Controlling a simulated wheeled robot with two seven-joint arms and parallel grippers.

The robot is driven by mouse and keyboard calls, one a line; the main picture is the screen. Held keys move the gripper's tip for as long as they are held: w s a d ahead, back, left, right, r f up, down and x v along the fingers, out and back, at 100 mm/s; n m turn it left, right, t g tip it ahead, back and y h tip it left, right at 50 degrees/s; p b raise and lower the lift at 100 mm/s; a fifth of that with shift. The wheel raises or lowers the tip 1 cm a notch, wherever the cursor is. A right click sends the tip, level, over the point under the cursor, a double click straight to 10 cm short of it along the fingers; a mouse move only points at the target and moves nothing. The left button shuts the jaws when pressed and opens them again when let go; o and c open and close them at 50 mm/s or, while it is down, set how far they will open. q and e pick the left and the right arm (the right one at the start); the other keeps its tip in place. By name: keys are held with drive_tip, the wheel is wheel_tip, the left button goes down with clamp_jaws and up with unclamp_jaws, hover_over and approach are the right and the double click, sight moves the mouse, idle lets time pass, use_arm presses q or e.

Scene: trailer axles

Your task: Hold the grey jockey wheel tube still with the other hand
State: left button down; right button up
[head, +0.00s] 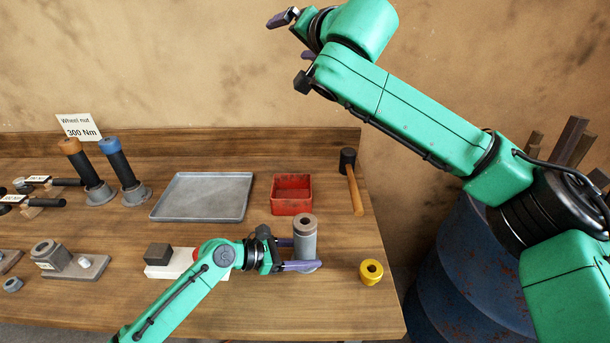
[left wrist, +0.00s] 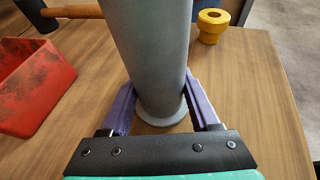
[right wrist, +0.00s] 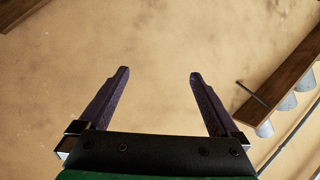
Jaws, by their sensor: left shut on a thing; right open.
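The grey jockey wheel tube (head: 305,246) stands upright on the bench, with a hole in its top. My left gripper (head: 303,257) is shut on its lower part, one purple finger on each side. In the left wrist view the tube (left wrist: 155,60) rises between the fingers, its flared foot on the wood. My right gripper (head: 293,36) is raised high in front of the wall, away from the tube. In the right wrist view its fingers (right wrist: 160,95) are apart with nothing between them.
A yellow collar (head: 371,271) stands right of the tube. A red bin (head: 291,208) and a hammer (head: 354,188) lie behind it. A grey tray (head: 166,207) lies behind to the left. A blue barrel (head: 462,270) stands past the bench's right edge.

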use_arm(q)
drive_tip(key=shift+s+f, duration=0.25)
drive_tip(key=shift+f, duration=0.25)
use_arm(e)
drive_tip(key=s+f+g+h, duration=0.3)
drive_tip(key=s+f+g, duration=0.3)
drive_tip(key=f, duration=0.6)
drive_tip(key=n+g+h, duration=0.3)
drive_tip(key=g+h, duration=0.1)
drive_tip(key=g, duration=0.2)
hover_over(305, 221)
drive_tip(key=s, duration=0.2)
wheel_tip(305, 221, down, 7)
drive_tip(key=shift+g, duration=0.3)
drive_tip(key=f, duration=0.4)
drive_tip(key=w+f, duration=0.1)
drive_tip(key=f, duration=0.7)
drive_tip(key=shift+w, duration=0.3)
clamp_jaws()
use_arm(q)
drive_tip(key=shift+c, duration=2.2)
unclamp_jaws()
drive_tip(key=shift+w+r, duration=0.1)
drive_tip(key=shift+r, duration=0.05)
drive_tip(key=shift+r, duration=0.1)
use_arm(e)
drive_tip(key=shift+r, duration=0.1)
